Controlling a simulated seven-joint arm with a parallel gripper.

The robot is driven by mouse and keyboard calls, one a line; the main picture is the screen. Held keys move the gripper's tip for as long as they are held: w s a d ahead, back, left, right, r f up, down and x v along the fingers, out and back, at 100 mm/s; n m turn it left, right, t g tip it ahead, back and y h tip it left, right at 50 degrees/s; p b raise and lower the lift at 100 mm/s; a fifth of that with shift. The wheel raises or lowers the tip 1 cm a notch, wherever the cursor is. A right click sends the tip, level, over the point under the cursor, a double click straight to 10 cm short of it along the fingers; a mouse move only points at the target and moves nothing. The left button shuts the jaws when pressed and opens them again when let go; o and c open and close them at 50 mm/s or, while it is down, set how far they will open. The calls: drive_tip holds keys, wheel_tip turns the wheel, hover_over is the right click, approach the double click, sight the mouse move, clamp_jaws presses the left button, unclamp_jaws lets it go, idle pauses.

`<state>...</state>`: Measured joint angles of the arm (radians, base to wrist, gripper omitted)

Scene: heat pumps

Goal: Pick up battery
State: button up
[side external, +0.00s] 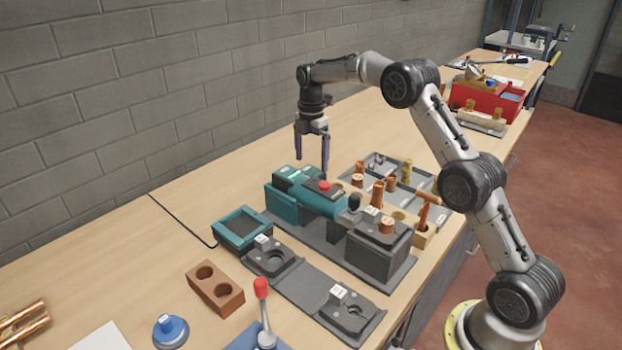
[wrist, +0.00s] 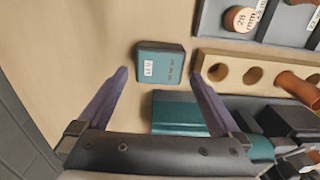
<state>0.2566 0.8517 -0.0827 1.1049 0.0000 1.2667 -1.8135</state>
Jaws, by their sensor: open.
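The battery (wrist: 160,66) is a small teal and dark block with a white label, lying on the wooden table in the wrist view. It lies beyond and between my fingertips, with a gap on both sides. In the side view a teal block with a pale label (side external: 291,173), which looks like the battery, shows partly behind a teal tool. My gripper (side external: 312,163) is open and empty, pointing down above this area. The purple fingers also show in the wrist view (wrist: 158,76).
The teal tool (side external: 318,198) with a red button sits close by on a dark base. A wooden block with holes (wrist: 242,70) and a grey tray (wrist: 215,20) lie to the right in the wrist view. Bare table (wrist: 60,50) is at left.

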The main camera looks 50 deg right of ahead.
sight(311, 170)
wheel_tip(311, 170, down, 5)
drive_tip(key=shift+f, duration=0.1)
idle(0.3)
drive_tip(key=c, duration=1.5)
drive_tip(key=shift+r, duration=0.25)
drive_tip(key=shift+w+r, duration=0.1)
drive_tip(key=shift+r, duration=0.45)
drive_tip(key=s+a+r, duration=0.1)
drive_tip(key=s+r, duration=0.3)
drive_tip(key=s+a+r, duration=0.1)
drive_tip(key=s+r, duration=0.2)
drive_tip(key=s, duration=0.2)
drive_tip(key=s+a+r, duration=0.1)
drive_tip(key=s+r, duration=0.3)
drive_tip(key=shift+s+a+r, duration=0.3)
drive_tip(key=shift+s+a, duration=0.05)
